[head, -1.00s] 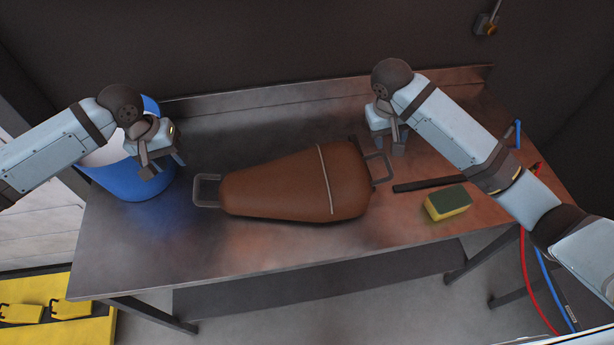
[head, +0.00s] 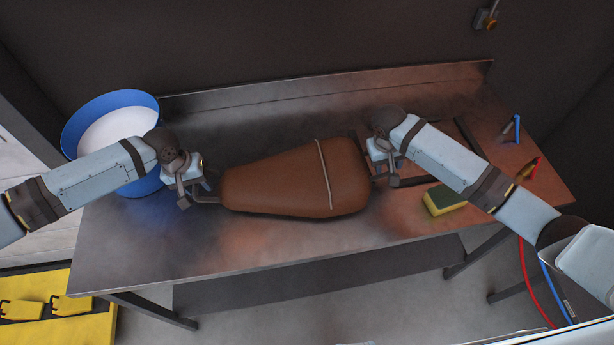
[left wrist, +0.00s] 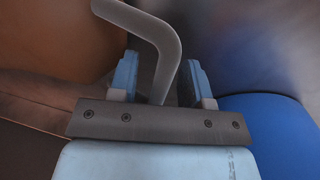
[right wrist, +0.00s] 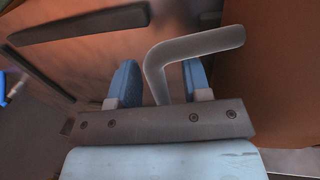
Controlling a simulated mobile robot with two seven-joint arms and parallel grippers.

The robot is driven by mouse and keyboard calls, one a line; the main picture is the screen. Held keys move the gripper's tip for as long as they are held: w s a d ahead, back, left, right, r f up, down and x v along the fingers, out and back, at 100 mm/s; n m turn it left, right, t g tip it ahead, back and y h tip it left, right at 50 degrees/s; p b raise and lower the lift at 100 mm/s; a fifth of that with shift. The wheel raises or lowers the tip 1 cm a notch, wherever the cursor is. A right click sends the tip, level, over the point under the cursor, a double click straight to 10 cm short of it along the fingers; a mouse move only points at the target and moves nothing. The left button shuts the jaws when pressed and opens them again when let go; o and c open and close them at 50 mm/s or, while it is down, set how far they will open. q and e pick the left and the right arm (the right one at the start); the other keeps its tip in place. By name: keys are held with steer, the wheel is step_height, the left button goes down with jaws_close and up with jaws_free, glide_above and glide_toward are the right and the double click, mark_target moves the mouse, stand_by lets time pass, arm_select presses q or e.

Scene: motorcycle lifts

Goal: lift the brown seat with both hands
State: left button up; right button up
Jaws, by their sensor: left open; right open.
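The brown seat (head: 290,183) lies on the metal bench, with a pale strap across it and a grey handle at each end. My left gripper (head: 198,190) is at the seat's left handle. In the left wrist view the bent grey handle (left wrist: 158,45) passes between the open fingers (left wrist: 157,85). My right gripper (head: 381,170) is at the right end and hides most of that handle. Neither gripper is closed on a handle.
A blue bucket (head: 75,125) stands at the left behind my left arm. A yellow-green sponge (head: 444,200) lies right of the seat, below my right arm. Dark bars (head: 466,138) and a blue-handled tool (head: 516,128) lie at the right. The bench's front (head: 240,250) is clear.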

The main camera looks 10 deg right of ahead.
arm_select(q)
steer(key=shift+f, duration=0.4)
arm_select(e)
steer(key=shift+d+f, duration=0.1)
steer(key=shift+f, duration=0.3)
arm_select(q)
jaws_close()
arm_select(e)
jaws_close()
arm_select(q)
steer(key=shift+r, duration=0.1)
arm_select(e)
steer(key=shift+r, duration=0.1)
stand_by(0.4)
